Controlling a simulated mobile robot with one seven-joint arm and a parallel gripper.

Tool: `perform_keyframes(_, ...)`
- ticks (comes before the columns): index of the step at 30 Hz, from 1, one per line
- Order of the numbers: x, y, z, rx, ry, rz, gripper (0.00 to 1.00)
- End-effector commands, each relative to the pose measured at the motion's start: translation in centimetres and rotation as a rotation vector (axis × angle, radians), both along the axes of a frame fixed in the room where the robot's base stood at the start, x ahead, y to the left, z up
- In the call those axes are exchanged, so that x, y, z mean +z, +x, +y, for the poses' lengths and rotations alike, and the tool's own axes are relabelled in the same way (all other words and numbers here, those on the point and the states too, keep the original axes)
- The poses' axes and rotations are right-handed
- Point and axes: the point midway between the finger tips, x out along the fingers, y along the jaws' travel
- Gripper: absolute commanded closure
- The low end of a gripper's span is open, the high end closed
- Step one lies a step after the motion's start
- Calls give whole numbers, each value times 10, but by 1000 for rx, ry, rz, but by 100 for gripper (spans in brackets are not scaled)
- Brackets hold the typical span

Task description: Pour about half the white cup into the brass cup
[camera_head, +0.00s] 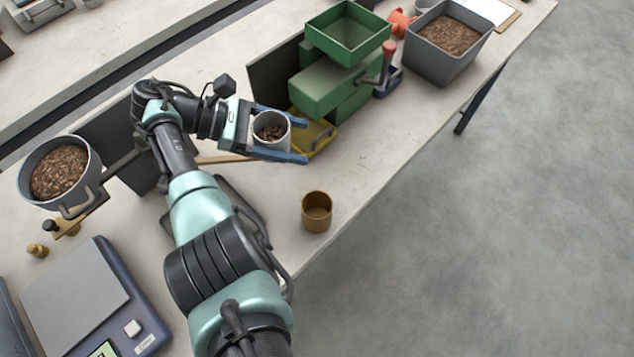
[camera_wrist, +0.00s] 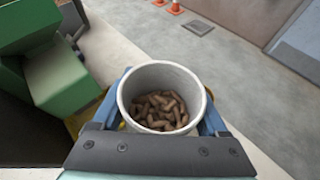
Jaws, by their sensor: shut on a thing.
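My gripper (camera_head: 282,134) is shut on the white cup (camera_head: 257,141), with its blue fingers on either side of it. The white cup is upright and holds brown pellets; it also shows in the wrist view (camera_wrist: 121,91), with pellets in its lower part. The brass cup (camera_head: 316,212) stands upright on the bench near its front edge, to the right of and nearer than the white cup, apart from it. Its inside looks empty, though the bottom is shaded.
A green pellet machine (camera_head: 330,90) with a yellow tray (camera_head: 318,137) stands just beyond my gripper. A grey bin of pellets (camera_head: 436,66) is at the back right, a grey bucket of pellets (camera_head: 88,190) at left. A scale (camera_head: 75,290) lies front left. Bench around the brass cup is clear.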

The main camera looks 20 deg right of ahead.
Motion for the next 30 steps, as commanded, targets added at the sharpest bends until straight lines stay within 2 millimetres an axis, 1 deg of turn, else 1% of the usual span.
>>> perform_keyframes(1,6,-3,-1,0,10,-21,84)
perform_keyframes(2,5,-4,-1,1,15,-35,84)
perform_keyframes(14,-12,-16,-5,-1,83,-224,84)
perform_keyframes(17,-26,-19,-6,0,99,-270,84)
perform_keyframes(23,-44,-25,-8,0,133,-365,84)
perform_keyframes(26,-37,-28,-9,-1,150,-414,84)
perform_keyframes(30,-37,-33,-11,-1,174,-478,84)
